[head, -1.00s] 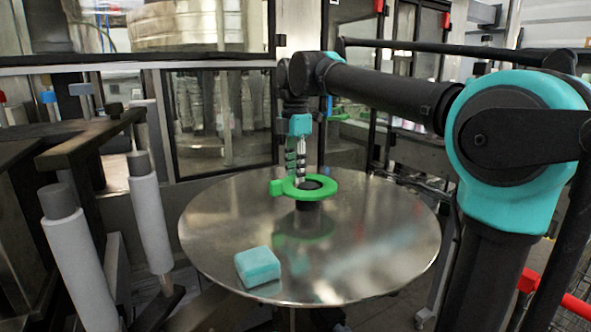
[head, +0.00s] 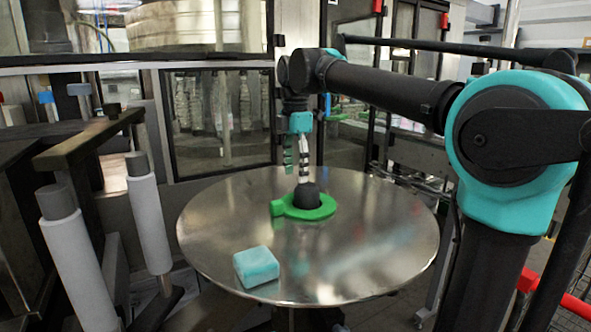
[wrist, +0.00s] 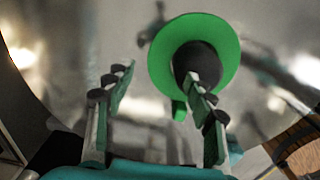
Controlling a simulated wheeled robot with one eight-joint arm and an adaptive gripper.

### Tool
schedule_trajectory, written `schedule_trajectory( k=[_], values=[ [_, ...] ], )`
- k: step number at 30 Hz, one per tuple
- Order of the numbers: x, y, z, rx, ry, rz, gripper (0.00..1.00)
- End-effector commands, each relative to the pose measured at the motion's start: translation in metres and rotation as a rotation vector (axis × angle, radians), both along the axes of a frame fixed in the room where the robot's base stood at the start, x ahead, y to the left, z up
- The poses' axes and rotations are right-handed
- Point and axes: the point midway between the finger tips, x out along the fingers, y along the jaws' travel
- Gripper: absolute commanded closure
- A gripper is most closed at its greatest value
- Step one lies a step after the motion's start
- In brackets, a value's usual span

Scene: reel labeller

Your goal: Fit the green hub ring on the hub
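The green hub ring (head: 322,211) lies low around the black hub (head: 305,194), flat on or very close to the round metal table. The domed hub top stands up through its hole. In the wrist view the ring (wrist: 229,62) encircles the hub (wrist: 190,58), and its small tab (wrist: 179,110) points back toward my gripper. My gripper (head: 296,176) is above the table beside the hub. In the wrist view its fingers (wrist: 157,80) are spread wide with nothing between them. The right finger overlaps the hub in that view; I cannot tell whether it touches.
A light-blue block (head: 257,266) sits near the front of the round metal table (head: 370,250). The rest of the tabletop is clear. White rollers (head: 72,255) stand at the left, and glazed machine panels (head: 222,120) stand behind.

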Motion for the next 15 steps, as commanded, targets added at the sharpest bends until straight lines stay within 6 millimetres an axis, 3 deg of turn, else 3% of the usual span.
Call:
schedule_trajectory(
  k=[8,15],
  values=[
    [0.0,0.0,0.003,0.0,0.0,0.0,0.46],
    [0.0,0.0,0.039,0.0,0.0,0.0,0.46]
  ],
)
